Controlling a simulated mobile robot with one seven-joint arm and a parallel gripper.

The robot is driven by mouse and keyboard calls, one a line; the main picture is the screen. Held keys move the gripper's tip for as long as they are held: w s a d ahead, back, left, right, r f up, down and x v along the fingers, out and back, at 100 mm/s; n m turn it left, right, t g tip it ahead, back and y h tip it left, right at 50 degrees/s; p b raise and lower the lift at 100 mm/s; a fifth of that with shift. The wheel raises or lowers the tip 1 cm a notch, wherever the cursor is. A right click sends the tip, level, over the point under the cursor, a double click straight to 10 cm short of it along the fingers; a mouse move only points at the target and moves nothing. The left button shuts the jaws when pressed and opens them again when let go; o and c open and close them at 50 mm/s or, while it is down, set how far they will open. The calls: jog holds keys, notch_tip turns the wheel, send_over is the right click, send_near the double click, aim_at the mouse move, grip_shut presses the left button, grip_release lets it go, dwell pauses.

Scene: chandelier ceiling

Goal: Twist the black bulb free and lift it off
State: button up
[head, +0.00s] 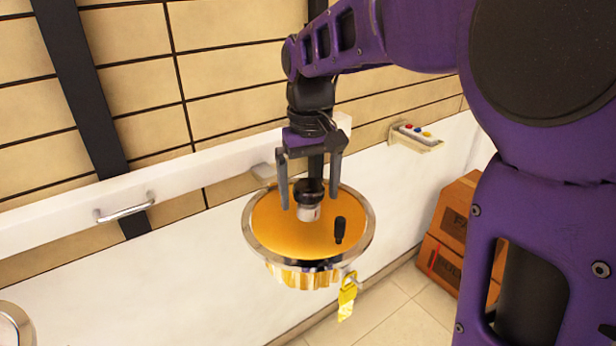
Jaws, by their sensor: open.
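A small black bulb (340,229) stands upright on the orange top of a round chandelier (260,243) with a chrome rim, right of and nearer than its centre. My gripper (309,194) points down over the chandelier with its fingers spread wide. A black-topped, silver-white fitting (309,212) at the centre shows between the fingers; I cannot tell whether they touch it. The black bulb is outside the fingers, just right of and below the right fingertip in the picture. Nothing is seen gripped. The bulb's base is hard to make out.
A yellow tag (347,297) hangs from the chandelier's near right edge. A white ledge (180,195) with a metal handle (126,208) runs behind. Tiled floor shows at lower right.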

jog(key=shift+c, duration=0.3)
jog(key=c, duration=1.3)
jog(key=shift+r+n+p, duration=0.15)
jog(key=shift+n+p, duration=0.2)
jog(key=shift+n, duration=1.55)
jog(key=shift+p, duration=0.35)
jog(key=shift+n+p, duration=0.4)
jog(key=shift+n, duration=1.5)
jog(key=shift+a+f+n, duration=0.1)
jog(key=shift+f+n, duration=0.1)
jog(key=shift+n, duration=1.5)
